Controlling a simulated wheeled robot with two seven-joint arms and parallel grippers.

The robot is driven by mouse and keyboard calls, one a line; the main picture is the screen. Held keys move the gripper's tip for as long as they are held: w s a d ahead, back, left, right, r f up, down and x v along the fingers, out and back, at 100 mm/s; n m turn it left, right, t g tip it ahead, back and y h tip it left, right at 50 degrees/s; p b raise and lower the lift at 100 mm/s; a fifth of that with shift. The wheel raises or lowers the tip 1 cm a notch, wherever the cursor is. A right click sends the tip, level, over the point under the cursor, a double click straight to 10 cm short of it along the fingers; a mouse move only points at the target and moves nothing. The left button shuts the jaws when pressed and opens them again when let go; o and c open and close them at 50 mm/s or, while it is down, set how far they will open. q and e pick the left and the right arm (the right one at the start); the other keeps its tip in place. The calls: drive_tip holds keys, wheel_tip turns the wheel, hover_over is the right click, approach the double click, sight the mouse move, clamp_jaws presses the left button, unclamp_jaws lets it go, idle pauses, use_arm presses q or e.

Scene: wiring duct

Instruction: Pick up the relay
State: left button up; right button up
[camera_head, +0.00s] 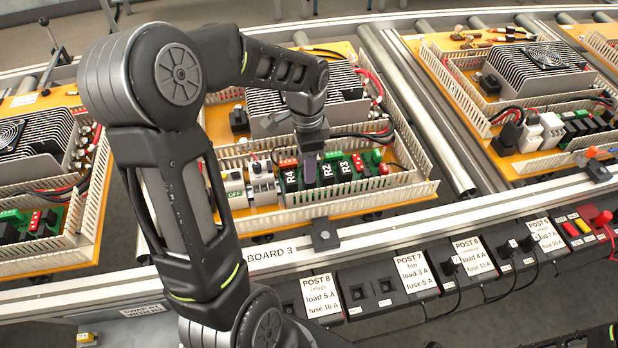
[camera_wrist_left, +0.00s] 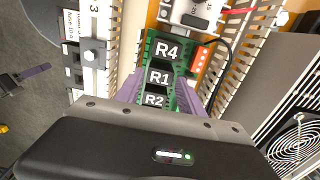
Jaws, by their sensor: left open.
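The relays are dark blocks with white labels in a row on a green board. In the head view, R4 (camera_head: 290,173), R2 (camera_head: 327,170) and R3 (camera_head: 344,167) show; my left gripper (camera_head: 310,168) hides R1. The left wrist view shows R4 (camera_wrist_left: 166,50), R1 (camera_wrist_left: 159,76) and R2 (camera_wrist_left: 153,99). In that view, the purple fingers of my left gripper (camera_wrist_left: 160,93) stand apart on either side of the row near R1 and R2. Contact cannot be told. A purple finger of my right gripper (camera_wrist_left: 34,72) seems to show at left, away from the board; its opening is unclear.
White slotted duct walls (camera_head: 370,197) enclose the relay row closely. A white terminal or breaker block (camera_head: 262,185) stands left of R4, and a finned heat sink (camera_head: 262,105) lies behind. Red and black wires (camera_head: 375,85) run at the right. Labelled posts (camera_head: 413,272) line the front rail.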

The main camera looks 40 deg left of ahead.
use_arm(q)
drive_tip(key=shift+f+p, duration=0.35)
drive_tip(key=shift+f, duration=2.25)
drive_tip(key=c, duration=0.9)
drive_tip(key=shift+o, duration=0.2)
drive_tip(key=shift+r, duration=0.1)
wheel_tip(320, 180, up, 10)
drive_tip(key=shift+f, duration=0.1)
